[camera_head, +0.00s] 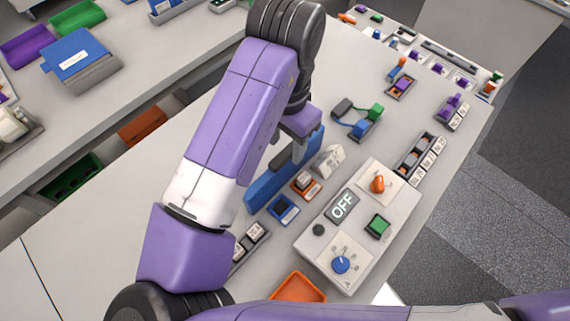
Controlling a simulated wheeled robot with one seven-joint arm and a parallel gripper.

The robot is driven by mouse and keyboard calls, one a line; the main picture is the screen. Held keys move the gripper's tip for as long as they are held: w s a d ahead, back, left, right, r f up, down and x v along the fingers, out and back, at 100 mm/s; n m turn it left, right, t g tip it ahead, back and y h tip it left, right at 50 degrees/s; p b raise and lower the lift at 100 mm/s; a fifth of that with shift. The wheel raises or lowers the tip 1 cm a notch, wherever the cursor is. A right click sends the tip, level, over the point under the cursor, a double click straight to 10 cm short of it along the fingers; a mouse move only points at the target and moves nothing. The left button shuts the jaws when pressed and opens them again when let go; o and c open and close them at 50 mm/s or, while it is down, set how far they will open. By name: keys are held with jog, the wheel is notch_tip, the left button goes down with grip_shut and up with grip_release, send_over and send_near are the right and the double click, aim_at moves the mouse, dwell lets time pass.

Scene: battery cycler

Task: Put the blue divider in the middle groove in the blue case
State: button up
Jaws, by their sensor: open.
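A long blue piece (262,190) stands on the bench beside and partly behind my arm. Much of it is hidden, so I cannot tell whether it is the case or the divider, and no grooves show. My gripper (298,150) points down at the upper right part of this blue piece. It is open, with a grey finger at the blue piece; contact cannot be told. A blue box-like thing with a white label (80,52) sits in a grey holder on the far left bench.
A control box with an "OFF" display (318,229) and knobs stands right of the blue piece. Small blue (284,209) and orange (306,185) square-framed parts lie between them. An orange tray (298,289) is at the front. Small racks line the right edge.

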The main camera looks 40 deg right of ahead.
aim_at(286, 152)
notch_tip(286, 152, down, 4)
jog(key=shift+w+f+p, duration=0.1)
jog(key=shift+p, duration=0.2)
jog(key=shift+c, duration=0.5)
grip_shut()
dwell(0.8)
